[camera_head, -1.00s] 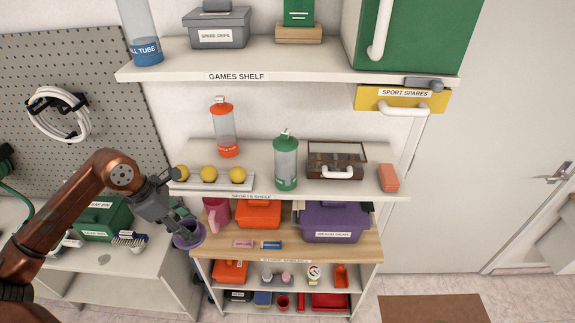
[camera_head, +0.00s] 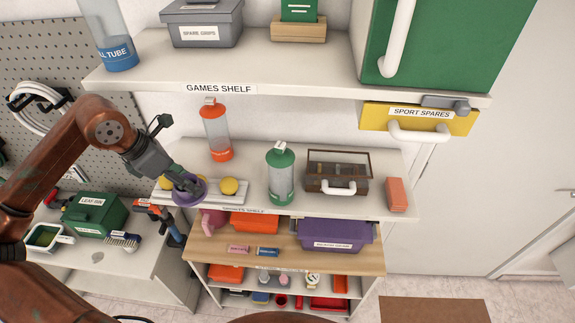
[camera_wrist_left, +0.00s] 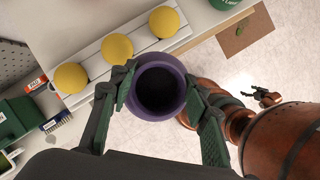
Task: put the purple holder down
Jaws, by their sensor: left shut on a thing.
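The purple holder (camera_head: 187,196) is a round, open-topped cup. My left gripper (camera_head: 183,182) is shut on it and holds it in front of the sports shelf (camera_head: 240,204), overlapping the ball tray (camera_head: 213,195) in the head view. In the left wrist view the holder (camera_wrist_left: 160,115) sits between the two fingers of my left gripper (camera_wrist_left: 159,80), its dark opening facing the camera. Floor shows around and below it there, beside the shelf edge. What looks like my right gripper (camera_wrist_left: 263,97) is small at the right of that view; its fingers are unclear.
Yellow balls (camera_head: 229,186) sit on the tray. A green-topped bottle (camera_head: 281,176), an orange-topped bottle (camera_head: 216,132) and a glass-lidded box (camera_head: 337,174) stand on the sports shelf.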

